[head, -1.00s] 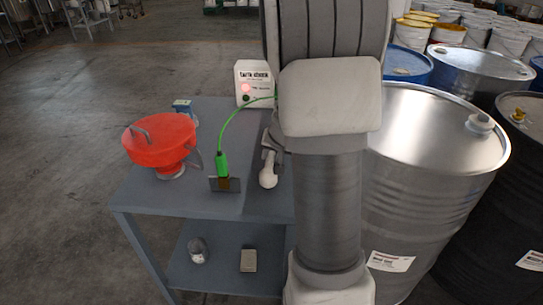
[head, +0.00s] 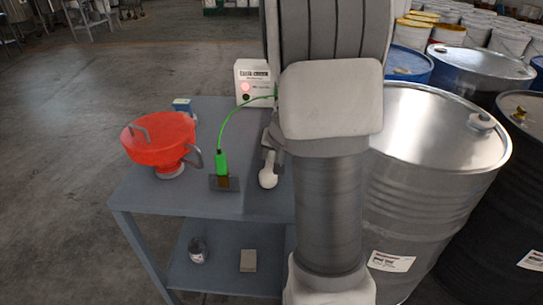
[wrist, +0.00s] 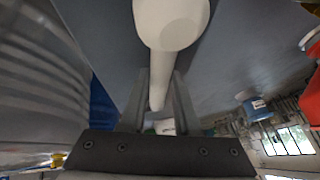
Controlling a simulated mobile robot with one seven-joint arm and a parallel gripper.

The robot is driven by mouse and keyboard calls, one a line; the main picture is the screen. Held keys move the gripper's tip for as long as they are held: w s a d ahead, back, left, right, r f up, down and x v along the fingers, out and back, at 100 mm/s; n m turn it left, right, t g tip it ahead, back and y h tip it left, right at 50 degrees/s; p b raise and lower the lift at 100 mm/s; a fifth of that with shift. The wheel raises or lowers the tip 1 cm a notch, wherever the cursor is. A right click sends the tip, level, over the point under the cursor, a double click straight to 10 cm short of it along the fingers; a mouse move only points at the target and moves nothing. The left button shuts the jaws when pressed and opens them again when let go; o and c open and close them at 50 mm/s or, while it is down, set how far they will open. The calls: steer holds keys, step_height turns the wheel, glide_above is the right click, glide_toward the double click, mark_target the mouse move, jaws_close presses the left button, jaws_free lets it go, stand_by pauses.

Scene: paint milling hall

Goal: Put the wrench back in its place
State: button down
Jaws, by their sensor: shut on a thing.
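My gripper (wrist: 158,100) points at the grey cart top and is shut on a white, round-ended tool (wrist: 170,22) by its narrow shaft. The tool's round end also shows in the head view (head: 268,180), low over the cart top beside the green-handled piece. I cannot tell whether it touches the surface. The tool looks like the wrench, but its jaw end is hidden behind the fingers. My arm hides the right part of the cart. No marked place for the wrench can be made out.
A steel drum (head: 425,130) stands close on the right. Floor at left is clear.

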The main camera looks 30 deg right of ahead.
steer(key=shift+f, duration=0.15)
steer(key=c, duration=0.6)
jaws_free()
steer(key=shift+o, duration=0.2)
steer(key=p+v, duration=0.7)
steer(key=v, duration=1)
steer(key=shift+r+p, duration=0.25)
steer(key=shift+p, duration=0.15)
steer(key=shift+a+r, duration=0.1)
